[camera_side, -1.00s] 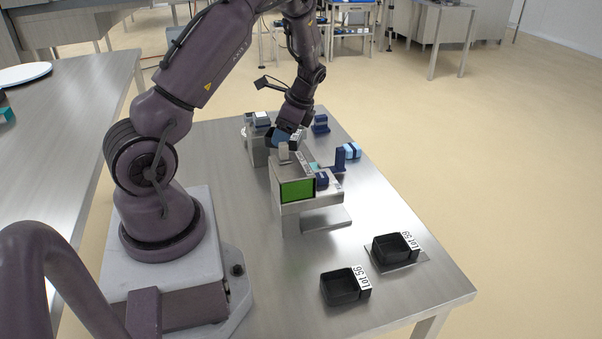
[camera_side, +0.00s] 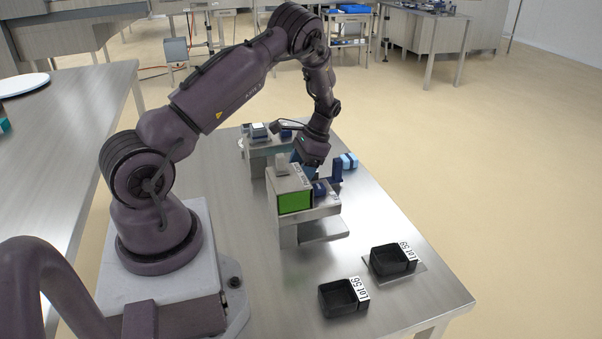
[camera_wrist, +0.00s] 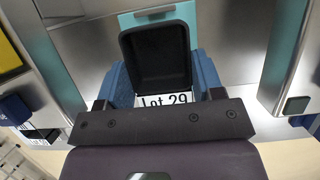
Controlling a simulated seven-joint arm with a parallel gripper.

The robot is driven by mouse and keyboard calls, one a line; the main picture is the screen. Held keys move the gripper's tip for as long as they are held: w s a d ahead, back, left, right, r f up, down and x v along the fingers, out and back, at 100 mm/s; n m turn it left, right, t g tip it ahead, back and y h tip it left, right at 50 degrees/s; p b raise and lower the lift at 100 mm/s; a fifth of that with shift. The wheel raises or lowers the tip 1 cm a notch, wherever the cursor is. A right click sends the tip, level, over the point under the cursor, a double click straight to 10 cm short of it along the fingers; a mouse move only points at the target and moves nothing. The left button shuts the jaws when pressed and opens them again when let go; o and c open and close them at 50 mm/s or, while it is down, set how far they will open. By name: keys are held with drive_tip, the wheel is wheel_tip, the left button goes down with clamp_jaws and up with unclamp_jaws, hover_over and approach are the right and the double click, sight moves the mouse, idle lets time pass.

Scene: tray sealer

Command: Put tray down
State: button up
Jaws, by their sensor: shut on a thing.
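A black tray with a white "Lot 29" label (camera_wrist: 155,55) is between the blue fingers of my gripper (camera_wrist: 162,78) in the wrist view. My gripper is shut on it. In the side view my gripper (camera_side: 306,160) is low, just behind the sealer machine with the green screen (camera_side: 295,202). The held tray is mostly hidden there. In the wrist view a teal surface (camera_wrist: 185,14) lies beyond and under the tray. I cannot tell whether the tray touches it.
Two other black trays, Lot 56 (camera_side: 343,297) and Lot 59 (camera_side: 391,260), stand at the table's near end. A dark blue upright block (camera_side: 337,170) and a light blue part (camera_side: 349,161) are right of the gripper. Another grey unit (camera_side: 262,142) stands behind left. The table's right side is clear.

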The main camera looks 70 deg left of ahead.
drive_tip(key=shift+f, duration=0.85)
drive_tip(key=o, duration=1)
drive_tip(key=shift+f, duration=0.1)
drive_tip(key=shift+o, duration=0.2)
